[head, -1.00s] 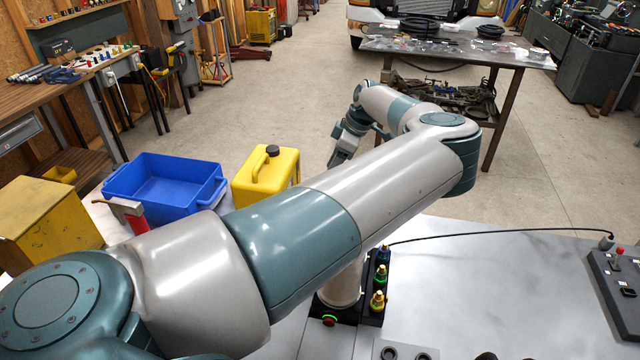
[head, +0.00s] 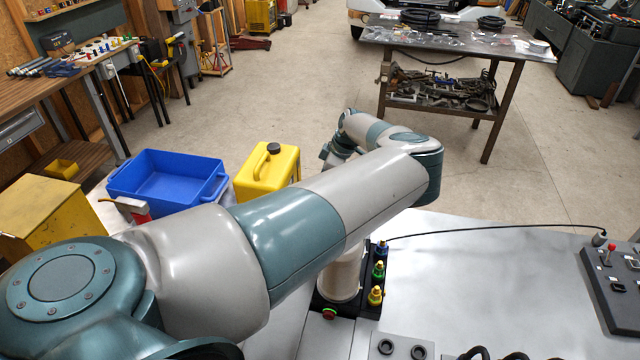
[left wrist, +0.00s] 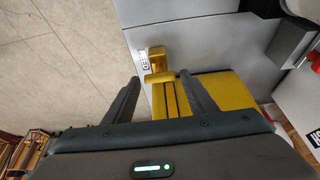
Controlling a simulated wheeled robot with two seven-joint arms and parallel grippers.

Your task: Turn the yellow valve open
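In the left wrist view a yellow fitting (left wrist: 156,59), with yellow bars running from it toward my gripper, sits on a grey surface beside a small lettered white label. It looks like the valve, but I cannot tell how far it is turned. My left gripper (left wrist: 163,96) is open, its dark fingers apart, with the yellow bars showing between them. I cannot tell whether either finger touches them. In the head view my left arm reaches away over the bench, and its gripper end is mostly hidden behind the wrist. My right gripper is not in view.
A blue bin (head: 168,184) and a yellow can (head: 266,175) stand left of my arm. A black base (head: 365,307) carries blue, green and yellow fittings. A dark control box (head: 612,285) is at right. A cluttered table (head: 455,60) stands beyond open floor.

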